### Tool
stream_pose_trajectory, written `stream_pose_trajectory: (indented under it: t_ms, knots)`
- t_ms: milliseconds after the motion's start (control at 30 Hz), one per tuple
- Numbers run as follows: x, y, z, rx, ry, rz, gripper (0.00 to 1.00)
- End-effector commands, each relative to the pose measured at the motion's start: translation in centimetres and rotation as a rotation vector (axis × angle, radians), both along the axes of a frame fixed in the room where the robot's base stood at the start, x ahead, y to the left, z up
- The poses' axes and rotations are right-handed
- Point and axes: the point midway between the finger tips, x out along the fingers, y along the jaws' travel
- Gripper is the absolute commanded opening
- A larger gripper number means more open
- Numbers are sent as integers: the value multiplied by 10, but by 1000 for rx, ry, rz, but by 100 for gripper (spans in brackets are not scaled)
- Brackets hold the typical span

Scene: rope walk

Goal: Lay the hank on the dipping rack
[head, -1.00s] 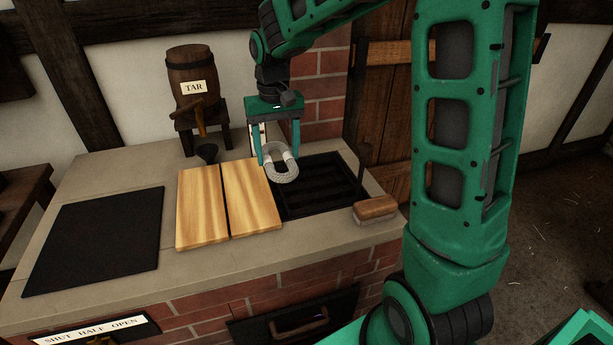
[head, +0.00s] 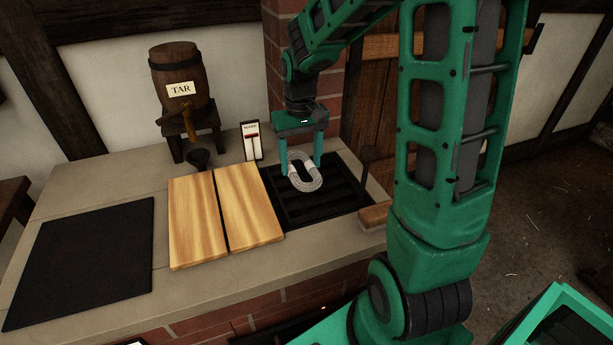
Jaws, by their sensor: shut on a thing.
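The hank (head: 306,184) is a pale grey coil of rope, a long loop with whitish bands. My gripper (head: 303,168) is shut on the hank, its green fingers at the far part of the loop. The dipping rack seems to be the black slatted tray (head: 335,205) set into the counter at the right. The hank is over the left part of this tray. I cannot tell whether it touches the slats or hangs just above them.
Two pale wooden boards (head: 246,210) lie left of the tray, with a black plate (head: 85,255) further left. A brush (head: 374,217) lies at the tray's right edge.

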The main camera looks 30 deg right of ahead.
Motion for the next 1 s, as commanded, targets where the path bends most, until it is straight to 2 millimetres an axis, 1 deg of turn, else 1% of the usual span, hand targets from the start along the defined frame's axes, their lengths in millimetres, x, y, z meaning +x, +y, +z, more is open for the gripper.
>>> stream_pose_trajectory:
  t_ms: [33, 100, 200, 267, 533, 633, 967, 1000]
  knots:
    - [-4, -6, -4, 0, 1, -2, 34]
    - [-8, -13, -9, 0, 1, -2, 34]
    - [-11, -18, -12, 0, 0, 0, 34]
    - [-12, -19, -15, 1, 0, 1, 34]
    - [-12, -18, -49, 1, 2, 0, 34]
    - [-12, -18, -53, 1, 0, 0, 34]
    - [-12, -18, -55, 0, 0, 1, 34]
    - [-12, -18, -55, 0, 0, 1, 71]
